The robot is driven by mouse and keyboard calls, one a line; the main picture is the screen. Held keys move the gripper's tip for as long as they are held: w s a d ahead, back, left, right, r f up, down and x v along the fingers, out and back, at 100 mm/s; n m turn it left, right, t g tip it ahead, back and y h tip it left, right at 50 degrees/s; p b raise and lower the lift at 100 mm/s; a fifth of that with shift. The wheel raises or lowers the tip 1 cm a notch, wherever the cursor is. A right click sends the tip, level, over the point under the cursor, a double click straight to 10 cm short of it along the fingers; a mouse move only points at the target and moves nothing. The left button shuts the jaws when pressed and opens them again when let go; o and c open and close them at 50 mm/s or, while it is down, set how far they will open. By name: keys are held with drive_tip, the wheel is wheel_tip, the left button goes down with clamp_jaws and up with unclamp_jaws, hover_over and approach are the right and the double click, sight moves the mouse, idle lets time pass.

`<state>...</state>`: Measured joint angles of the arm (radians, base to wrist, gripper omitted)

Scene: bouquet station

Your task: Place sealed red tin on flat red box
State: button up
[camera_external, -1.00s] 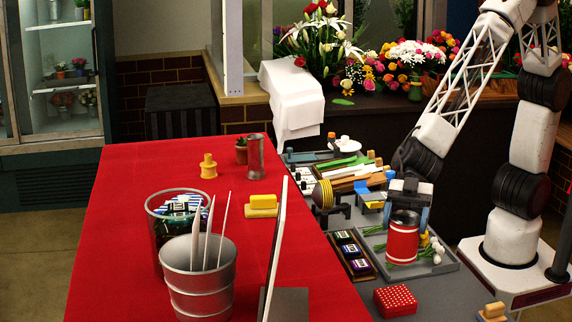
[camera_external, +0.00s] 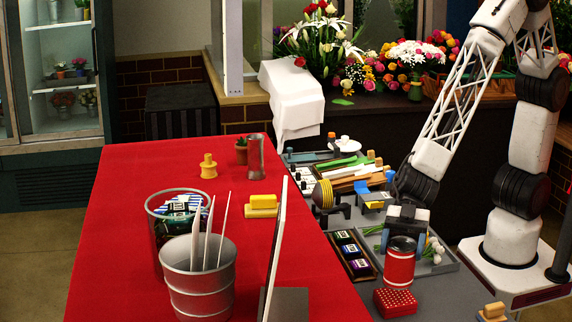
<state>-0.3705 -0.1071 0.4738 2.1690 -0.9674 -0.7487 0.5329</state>
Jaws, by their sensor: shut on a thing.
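The red tin (camera_external: 400,268) has a silver lid and a pale band. My gripper (camera_external: 404,238) points down and is shut on the tin's upper part from behind. The tin is upright. The flat red box (camera_external: 396,303) with white dots lies on the grey surface, just below the tin in the picture. The tin's lower edge appears right at the box's back edge; I cannot tell whether they touch or how high the tin is held.
A grey tray (camera_external: 450,264) with white-bulbed stems is behind the tin. A dark rack of small boxes (camera_external: 351,254) stands to the left. A yellow-topped wooden block (camera_external: 492,312) is at the front right. A thin upright panel (camera_external: 275,250) stands left, on the red cloth (camera_external: 130,220).

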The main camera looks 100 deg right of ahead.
sight(397, 274)
drive_tip(key=shift+f, duration=1.85)
drive_tip(key=shift+f, duration=0.1)
drive_tip(key=o, duration=1.1)
drive_tip(key=shift+s+d+r, duration=0.25)
drive_tip(key=shift+d+r, duration=0.1)
drive_tip(key=shift+d, duration=0.05)
drive_tip(key=v, duration=1.1)
